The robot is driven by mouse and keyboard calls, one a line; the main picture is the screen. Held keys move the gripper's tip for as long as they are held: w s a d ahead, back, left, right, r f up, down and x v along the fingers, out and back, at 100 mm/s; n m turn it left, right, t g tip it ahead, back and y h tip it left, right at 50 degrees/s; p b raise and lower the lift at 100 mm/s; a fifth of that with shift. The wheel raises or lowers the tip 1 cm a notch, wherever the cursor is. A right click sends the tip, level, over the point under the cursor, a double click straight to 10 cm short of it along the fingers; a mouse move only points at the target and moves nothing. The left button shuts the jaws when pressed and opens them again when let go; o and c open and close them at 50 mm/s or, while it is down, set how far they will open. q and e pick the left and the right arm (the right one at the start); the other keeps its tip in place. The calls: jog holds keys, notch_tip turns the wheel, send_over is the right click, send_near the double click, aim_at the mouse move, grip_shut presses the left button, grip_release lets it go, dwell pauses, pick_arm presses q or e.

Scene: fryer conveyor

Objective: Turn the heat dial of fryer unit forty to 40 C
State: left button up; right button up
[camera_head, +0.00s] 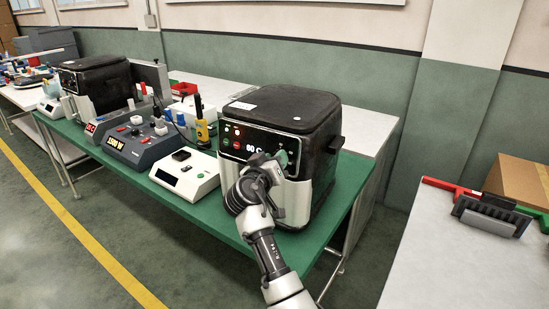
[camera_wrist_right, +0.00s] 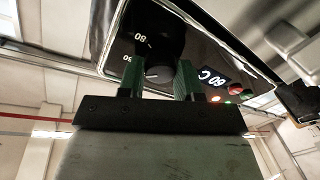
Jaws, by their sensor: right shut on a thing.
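The near fryer (camera_head: 290,104) is a black and silver box on the green table. Its dark front panel has a lit display (camera_head: 255,149) that seems to read 80 C; the display also shows, upside down, in the right wrist view (camera_wrist_right: 213,79). My right gripper (camera_head: 282,163) is at the right part of this panel and hides the dial in the head view. In the right wrist view, the green fingers of the right gripper (camera_wrist_right: 160,74) are shut on the black dial (camera_wrist_right: 159,47). White scale numbers show beside the dial. My left gripper is not in view.
A white box with a dark display (camera_head: 185,174) stands left of the fryer. Farther left are a grey control box (camera_head: 140,142), a yellow tool (camera_head: 202,130) and a second fryer (camera_head: 96,80). A white table (camera_head: 455,255) is at the right.

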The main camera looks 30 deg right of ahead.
jog(key=n+y+p, duration=0.1)
jog(key=n+p, duration=0.3)
jog(key=n, duration=0.1)
jog(key=n+p, duration=0.5)
jog(key=shift+r+n+y, duration=0.2)
jog(key=shift+n+y, duration=0.1)
jog(key=shift+y, duration=0.1)
dwell(0.3)
jog(key=o, duration=0.9)
jog(key=shift+f, duration=0.1)
jog(key=p+v, duration=0.3)
jog(key=v, duration=0.7)
jog(key=shift+s+a+p, duration=0.15)
jog(key=shift+a+p, duration=0.15)
jog(key=shift+a, duration=0.05)
